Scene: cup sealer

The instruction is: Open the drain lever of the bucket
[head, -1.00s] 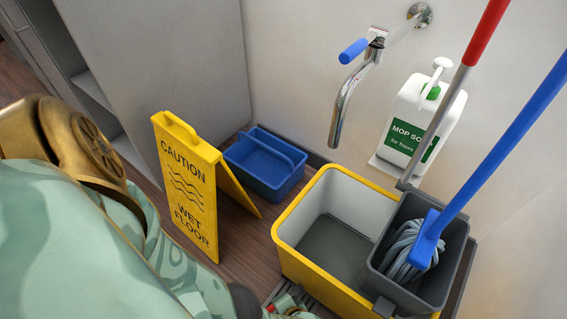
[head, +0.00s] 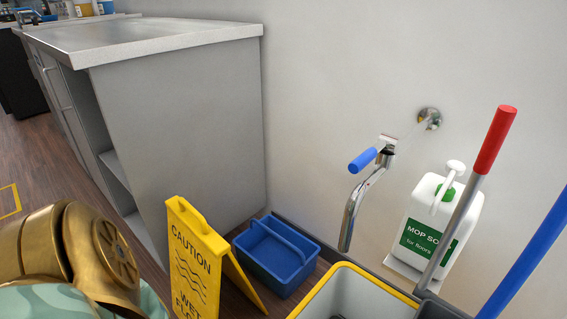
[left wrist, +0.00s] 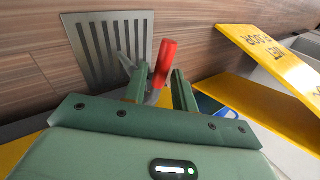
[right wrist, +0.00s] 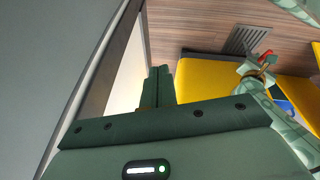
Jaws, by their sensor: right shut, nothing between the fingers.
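The drain lever has a red handle (left wrist: 164,62) on a grey stem, seen in the left wrist view above the floor grate. My left gripper (left wrist: 160,80) is open, with one finger on each side of the lever; whether a finger touches it is unclear. The red handle (right wrist: 266,55) and my left gripper (right wrist: 256,69) also show in the right wrist view, beside the yellow bucket (right wrist: 210,78). My right gripper (right wrist: 159,72) is shut and empty. In the head view only the top of the bucket (head: 345,268) shows; both grippers and the lever are out of it.
A metal floor grate (left wrist: 108,45) lies by the lever. A yellow caution sign (head: 190,255) and a blue basin (head: 275,258) stand left of the bucket. A tap (head: 352,205), a soap jug (head: 432,225) and mop handles (head: 485,155) are at the wall.

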